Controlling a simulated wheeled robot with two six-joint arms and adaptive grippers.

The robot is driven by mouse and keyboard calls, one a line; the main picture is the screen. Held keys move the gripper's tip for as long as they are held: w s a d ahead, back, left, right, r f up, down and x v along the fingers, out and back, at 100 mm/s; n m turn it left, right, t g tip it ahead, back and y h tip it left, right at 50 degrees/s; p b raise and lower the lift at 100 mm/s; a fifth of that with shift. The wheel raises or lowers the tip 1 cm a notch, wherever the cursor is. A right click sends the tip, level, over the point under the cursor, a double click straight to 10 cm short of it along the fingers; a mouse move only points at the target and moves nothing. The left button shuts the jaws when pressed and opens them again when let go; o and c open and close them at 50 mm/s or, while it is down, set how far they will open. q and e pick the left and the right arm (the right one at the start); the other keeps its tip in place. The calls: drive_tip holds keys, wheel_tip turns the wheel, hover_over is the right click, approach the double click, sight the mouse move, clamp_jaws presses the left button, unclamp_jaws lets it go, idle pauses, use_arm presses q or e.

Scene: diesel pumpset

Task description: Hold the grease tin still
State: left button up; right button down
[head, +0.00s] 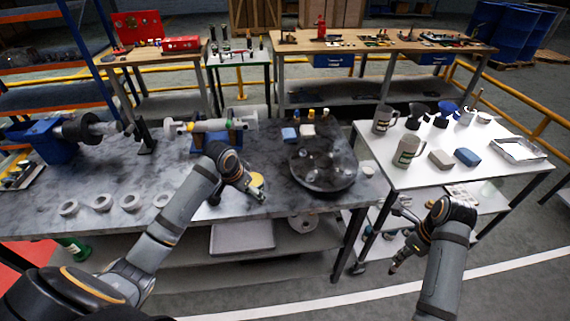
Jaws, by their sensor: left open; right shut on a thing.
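A small round tin with a yellow top (257,180), which I take to be the grease tin, stands on the grey marbled bench (120,185) near its front edge. My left gripper (259,196) is open right by the tin, and it hides part of the tin's side. I cannot tell whether the fingers touch it. My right gripper (395,264) is low, in front of the gap between the bench and the white table. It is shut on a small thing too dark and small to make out.
A wide dark round pan (322,168) with parts in it sits right of the tin. Several pale rings (103,202) lie at the left. A pipe-like part on a blue stand (215,140) is behind. The white table (400,175) carries mugs and blocks.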

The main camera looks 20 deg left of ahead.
sight(253, 183)
use_arm(q)
drive_tip(key=w+a+r, duration=0.4)
drive_tip(key=r, duration=0.2)
drive_tip(key=x, duration=1.1)
drive_tip(key=shift+w+f, duration=0.15)
drive_tip(key=shift+f, duration=0.1)
drive_tip(key=shift+d, duration=0.1)
drive_tip(key=shift+c, duration=0.3)
drive_tip(key=shift+c, duration=0.4)
drive_tip(key=c, duration=1.3)
